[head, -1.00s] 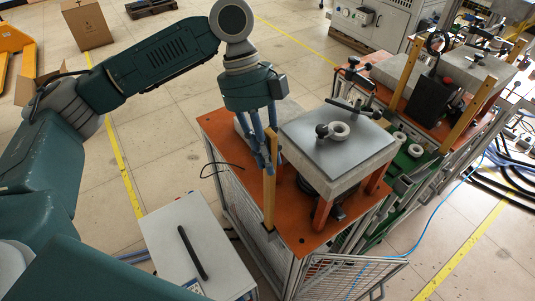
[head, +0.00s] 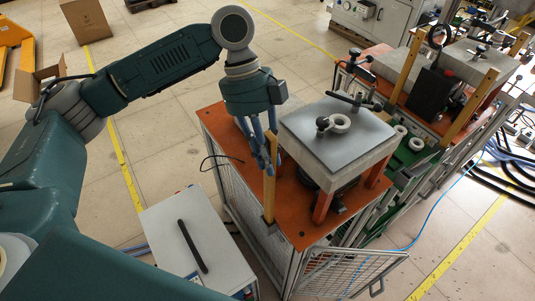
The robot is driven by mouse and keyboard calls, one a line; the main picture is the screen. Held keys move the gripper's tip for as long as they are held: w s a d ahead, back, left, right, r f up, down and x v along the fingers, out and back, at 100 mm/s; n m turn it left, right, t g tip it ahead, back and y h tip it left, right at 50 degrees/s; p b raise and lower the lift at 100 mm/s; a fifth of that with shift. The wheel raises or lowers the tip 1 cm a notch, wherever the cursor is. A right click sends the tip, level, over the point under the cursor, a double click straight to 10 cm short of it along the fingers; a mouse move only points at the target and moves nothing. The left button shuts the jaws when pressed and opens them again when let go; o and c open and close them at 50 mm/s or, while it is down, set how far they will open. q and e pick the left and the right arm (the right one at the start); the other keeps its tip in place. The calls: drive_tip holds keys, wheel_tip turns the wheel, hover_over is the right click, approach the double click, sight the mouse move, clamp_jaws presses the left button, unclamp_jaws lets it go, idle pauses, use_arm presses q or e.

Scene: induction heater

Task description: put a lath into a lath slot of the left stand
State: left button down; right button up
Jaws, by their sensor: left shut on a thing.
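My left gripper (head: 268,160) points down at the left side of the near stand and is shut on a wooden lath (head: 269,192). The lath is upright, with its lower end at the front left edge of the orange table top (head: 295,228). I cannot tell whether that end sits in a slot. The left stand (head: 335,145) has a grey plate on a thick light block, held up by orange legs. Two more laths (head: 410,68) and (head: 468,110) stand upright at the farther stand (head: 480,62). My right gripper is not in view.
A white box (head: 195,245) with a black bar (head: 192,246) on top stands at the front left of the table. A wire mesh door (head: 345,275) hangs open at the front.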

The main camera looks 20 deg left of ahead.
use_arm(q)
drive_tip(key=shift+f, duration=1.35)
drive_tip(key=c, duration=1.5)
unclamp_jaws()
drive_tip(key=shift+r, duration=0.15)
drive_tip(key=v, duration=1.1)
drive_tip(key=shift+w+a+r, duration=0.1)
drive_tip(key=shift+a+r, duration=0.05)
drive_tip(key=shift+r, duration=0.15)
